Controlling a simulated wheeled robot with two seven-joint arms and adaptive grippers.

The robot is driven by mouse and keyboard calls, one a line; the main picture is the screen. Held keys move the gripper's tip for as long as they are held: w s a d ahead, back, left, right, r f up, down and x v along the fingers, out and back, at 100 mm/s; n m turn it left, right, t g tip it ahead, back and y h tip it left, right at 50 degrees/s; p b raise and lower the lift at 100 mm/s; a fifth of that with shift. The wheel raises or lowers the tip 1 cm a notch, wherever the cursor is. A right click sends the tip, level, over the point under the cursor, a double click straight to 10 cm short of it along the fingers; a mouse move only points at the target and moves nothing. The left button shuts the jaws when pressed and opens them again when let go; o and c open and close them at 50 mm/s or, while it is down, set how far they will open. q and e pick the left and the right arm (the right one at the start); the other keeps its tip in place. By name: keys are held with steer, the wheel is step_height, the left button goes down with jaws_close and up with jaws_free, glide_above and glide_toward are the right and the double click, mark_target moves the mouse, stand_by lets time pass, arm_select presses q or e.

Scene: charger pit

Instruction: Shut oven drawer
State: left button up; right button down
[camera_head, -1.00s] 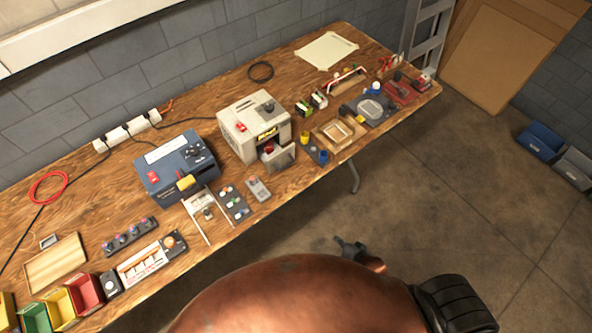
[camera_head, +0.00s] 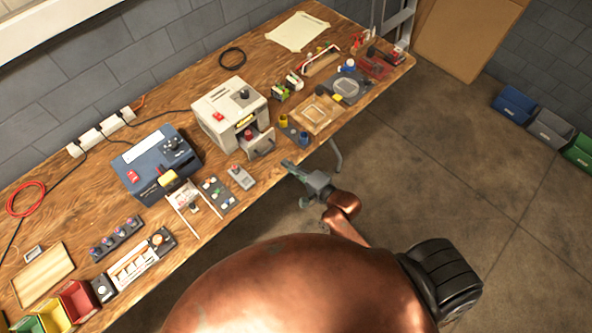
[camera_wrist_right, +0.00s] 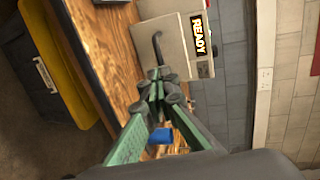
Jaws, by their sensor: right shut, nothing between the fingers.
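The cream oven (camera_head: 224,122) stands on the wooden workbench, with a red button and a lit display on its front. Its drawer (camera_head: 262,146) is pulled out toward the bench's front edge, with a small red item (camera_head: 248,135) in the opening. My right gripper (camera_head: 287,165) is shut and empty, just off the front edge, apart from the drawer and to its lower right. In the right wrist view the shut fingers (camera_wrist_right: 158,82) point toward a cream panel with a dark curved handle (camera_wrist_right: 157,47), beside the READY display (camera_wrist_right: 201,36). My left gripper is out of view.
A blue machine (camera_head: 157,165) with a tray (camera_head: 184,196) out front stands left of the oven. A grey handheld device (camera_head: 241,177) and a dark plate of small parts (camera_head: 219,193) lie near the front edge.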

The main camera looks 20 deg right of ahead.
mark_target(269, 151)
steer(key=b+x, duration=0.1)
steer(key=x, duration=0.4)
steer(key=shift+w+a+f, duration=0.1)
steer(key=shift+w+f, duration=0.1)
steer(key=shift+w, duration=0.15)
steer(key=shift+w+a, duration=0.2)
steer(key=shift+w, duration=0.3)
